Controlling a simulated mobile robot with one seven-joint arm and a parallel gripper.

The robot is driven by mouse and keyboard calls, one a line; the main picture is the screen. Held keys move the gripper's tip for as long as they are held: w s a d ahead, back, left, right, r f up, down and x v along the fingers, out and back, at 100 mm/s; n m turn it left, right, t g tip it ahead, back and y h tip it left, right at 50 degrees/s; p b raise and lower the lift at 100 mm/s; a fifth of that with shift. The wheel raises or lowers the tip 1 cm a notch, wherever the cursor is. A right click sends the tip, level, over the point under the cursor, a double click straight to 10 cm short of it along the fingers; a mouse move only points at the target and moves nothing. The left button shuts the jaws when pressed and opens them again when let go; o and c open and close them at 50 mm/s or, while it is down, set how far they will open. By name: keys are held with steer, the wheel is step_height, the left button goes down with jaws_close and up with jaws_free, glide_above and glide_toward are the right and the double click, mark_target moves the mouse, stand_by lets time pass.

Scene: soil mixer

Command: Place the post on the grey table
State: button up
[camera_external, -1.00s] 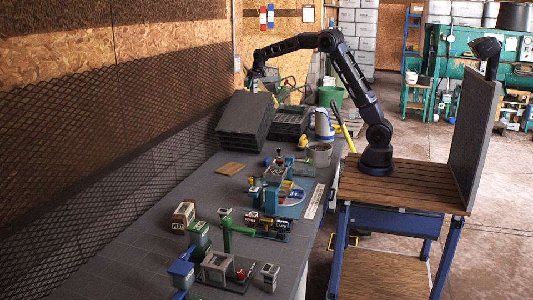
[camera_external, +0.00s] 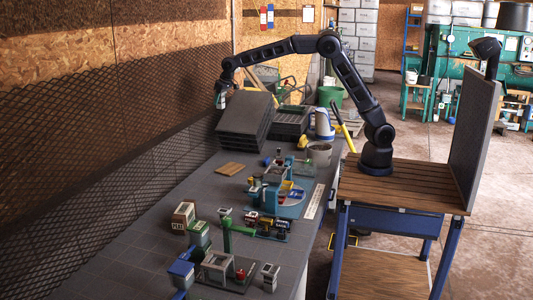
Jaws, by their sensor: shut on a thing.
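My gripper (camera_external: 221,88) is at the far left end of my outstretched arm, pointing down behind the left edge of the stack of dark slabs. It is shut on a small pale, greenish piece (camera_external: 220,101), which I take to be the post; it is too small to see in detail. The piece is beside the stack's upper left, and its lower end is hard to make out. The grey table (camera_external: 150,228) runs from the front to the back of the view along the mesh wall.
The dark slab stack (camera_external: 245,120) stands close to the gripper. Small machine models (camera_external: 228,237) fill the table's front and middle right. The table's left strip is clear.

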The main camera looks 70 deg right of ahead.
steer(key=s+a+n, duration=0.1)
steer(key=s+a, duration=0.1)
steer(key=a, duration=0.6)
steer(key=s+a, duration=0.3)
steer(key=a, duration=0.6)
steer(key=shift+y, duration=0.3)
steer(key=f, duration=3.9)
steer(key=shift+w+d+f, duration=0.25)
steer(key=shift+d+f, duration=0.05)
steer(key=shift+d, duration=0.1)
steer(key=shift+f, duration=0.1)
steer(key=o, duration=1)
